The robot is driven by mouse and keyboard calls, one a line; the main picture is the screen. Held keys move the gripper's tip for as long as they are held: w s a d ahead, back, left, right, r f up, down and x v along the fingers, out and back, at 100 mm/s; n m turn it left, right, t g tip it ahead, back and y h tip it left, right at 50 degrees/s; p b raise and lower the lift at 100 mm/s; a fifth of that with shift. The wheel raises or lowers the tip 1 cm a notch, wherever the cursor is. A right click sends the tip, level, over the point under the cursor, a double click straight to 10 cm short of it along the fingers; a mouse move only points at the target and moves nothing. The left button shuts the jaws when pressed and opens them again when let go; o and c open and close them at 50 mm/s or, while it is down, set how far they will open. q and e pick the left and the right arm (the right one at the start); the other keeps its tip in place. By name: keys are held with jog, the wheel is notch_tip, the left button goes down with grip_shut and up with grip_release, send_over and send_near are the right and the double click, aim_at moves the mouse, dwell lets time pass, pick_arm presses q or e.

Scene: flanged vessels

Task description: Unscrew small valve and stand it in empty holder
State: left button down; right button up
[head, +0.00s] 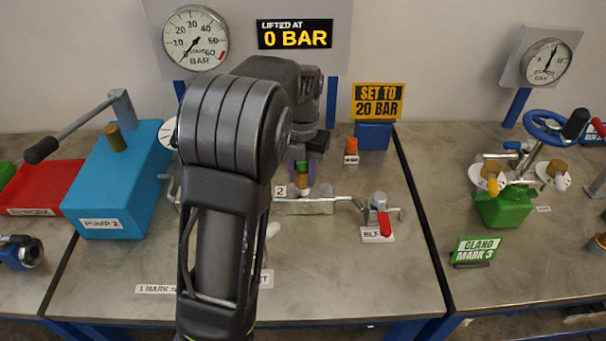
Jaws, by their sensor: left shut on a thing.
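My left arm covers the middle of the head view. Its gripper (304,155) points down over the bench and is shut on the top of a small valve (302,176), a brass piece with a green part. The valve is upright, with purplish pieces beside it, above a metal block (304,207) on the pipe line near the label "2". I cannot tell whether its thread is still engaged. A small orange-topped brass piece (351,148) with a white label stands to the right. I cannot make out an empty holder; my arm hides part of the bench. My right gripper is not in view.
A blue pump (117,185) with a lever stands left, beside a red tray (45,187). A red-handled valve (383,222) ends the pipe at right. A blue box (374,135) stands behind. The display reads 0 BAR.

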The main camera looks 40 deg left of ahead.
pick_arm(q)
jog(key=c, duration=1)
grip_release()
jog(key=shift+o, duration=0.2)
notch_tip(320, 180, up, 8)
jog(key=shift+f, duration=0.1)
jog(key=shift+c, duration=0.4)
